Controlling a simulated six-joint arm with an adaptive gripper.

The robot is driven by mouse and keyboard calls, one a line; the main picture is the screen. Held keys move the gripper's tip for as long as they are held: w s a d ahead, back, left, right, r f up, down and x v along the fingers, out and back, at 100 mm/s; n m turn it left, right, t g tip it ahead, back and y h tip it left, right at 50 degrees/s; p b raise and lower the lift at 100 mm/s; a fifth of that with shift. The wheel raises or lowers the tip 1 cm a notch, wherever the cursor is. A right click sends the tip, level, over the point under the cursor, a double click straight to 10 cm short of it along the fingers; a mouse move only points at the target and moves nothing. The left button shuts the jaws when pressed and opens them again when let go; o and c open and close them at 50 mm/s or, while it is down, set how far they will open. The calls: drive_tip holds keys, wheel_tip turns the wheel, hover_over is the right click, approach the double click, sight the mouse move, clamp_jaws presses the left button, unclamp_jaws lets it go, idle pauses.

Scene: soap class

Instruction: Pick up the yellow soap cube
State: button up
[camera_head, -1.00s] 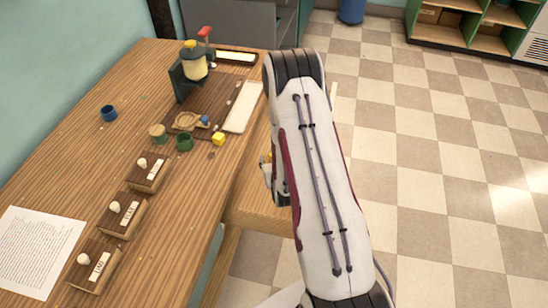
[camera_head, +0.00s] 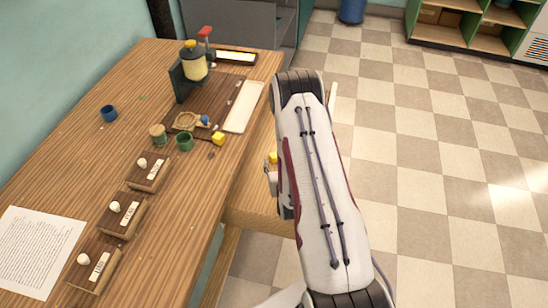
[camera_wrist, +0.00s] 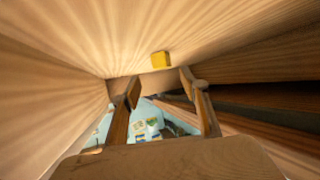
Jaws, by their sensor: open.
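A yellow soap cube (camera_head: 273,157) shows at the left edge of my arm, on the lower wooden surface beside the table; my arm partly covers it. Another yellow cube (camera_head: 218,138) sits on the tabletop by the dark board. In the wrist view a yellow cube (camera_wrist: 161,59) lies on a wooden surface, just beyond and roughly centred between my fingertips. I cannot be sure which cube this is, though it looks like the lower one. My gripper (camera_wrist: 160,78) is open with nothing between its fingers. In the head view it is mostly hidden behind my arm.
The wooden table (camera_head: 60,135) holds a dark board (camera_head: 215,104), a white tray (camera_head: 243,107), a green cup (camera_head: 184,142), a blue cup (camera_head: 109,113) and labelled wooden stands (camera_head: 148,176). Wooden walls close in around the gripper in the wrist view. Checkered floor (camera_head: 430,150) is open at right.

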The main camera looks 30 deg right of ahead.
sight(274, 156)
drive_tip(key=shift+x, duration=1.1)
drive_tip(key=shift+w, duration=0.1)
drive_tip(key=shift+a+x, duration=0.2)
drive_tip(key=shift+x, duration=2.3)
drive_tip(key=shift+c, duration=0.5)
drive_tip(key=c, duration=1)
